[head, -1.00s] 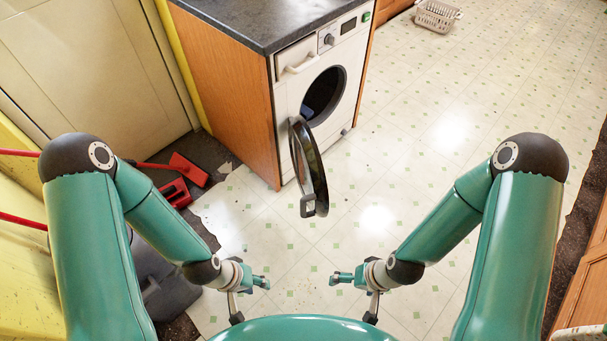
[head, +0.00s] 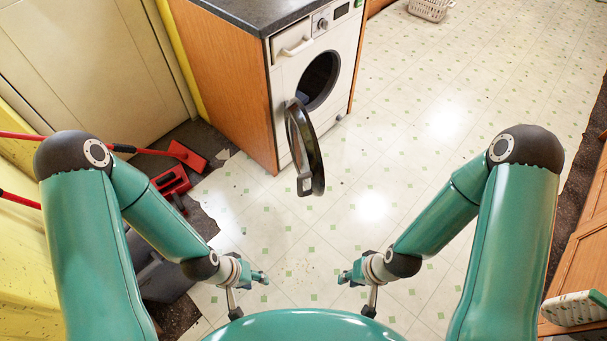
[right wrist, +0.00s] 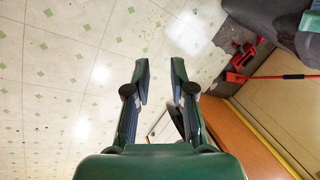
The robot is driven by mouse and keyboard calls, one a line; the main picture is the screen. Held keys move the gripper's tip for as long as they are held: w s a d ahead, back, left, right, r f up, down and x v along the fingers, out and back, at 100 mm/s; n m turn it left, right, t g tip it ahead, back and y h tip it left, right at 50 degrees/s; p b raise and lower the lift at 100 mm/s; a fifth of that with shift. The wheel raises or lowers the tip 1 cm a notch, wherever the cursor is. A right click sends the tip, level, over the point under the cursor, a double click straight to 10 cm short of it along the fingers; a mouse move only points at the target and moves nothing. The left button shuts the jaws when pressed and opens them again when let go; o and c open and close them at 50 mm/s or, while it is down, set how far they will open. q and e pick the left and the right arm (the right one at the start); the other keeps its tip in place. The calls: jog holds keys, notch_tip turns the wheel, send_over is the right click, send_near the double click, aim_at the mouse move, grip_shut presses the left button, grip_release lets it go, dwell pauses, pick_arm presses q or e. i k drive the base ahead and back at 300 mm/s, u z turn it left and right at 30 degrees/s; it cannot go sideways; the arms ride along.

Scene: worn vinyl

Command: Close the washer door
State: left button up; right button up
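The washer (head: 287,78) is a white front loader under a dark worktop. Its round door (head: 316,165) is a dark ring with a small latch piece at its lower edge. It stands wide open, swung out from the left side of the dark drum opening (head: 319,80). My left gripper (head: 249,295) is open and empty, below and left of the door. My right gripper (head: 356,294) is open and empty, below and right of it. Neither touches the door. In the right wrist view my right gripper (right wrist: 159,68) shows two separated fingers with nothing held.
A wooden side panel (head: 228,88) flanks the washer. Red tools (head: 172,180) and a grey object (head: 165,275) lie at the left. A basket (head: 431,9) stands far back. A wooden cabinet (head: 585,240) is at right. Vinyl floor (head: 430,170) is clear around the door.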

aim_at(302, 142)
jog(key=u, duration=0.4)
jog(key=i, duration=0.95)
jog(key=u, duration=0.4)
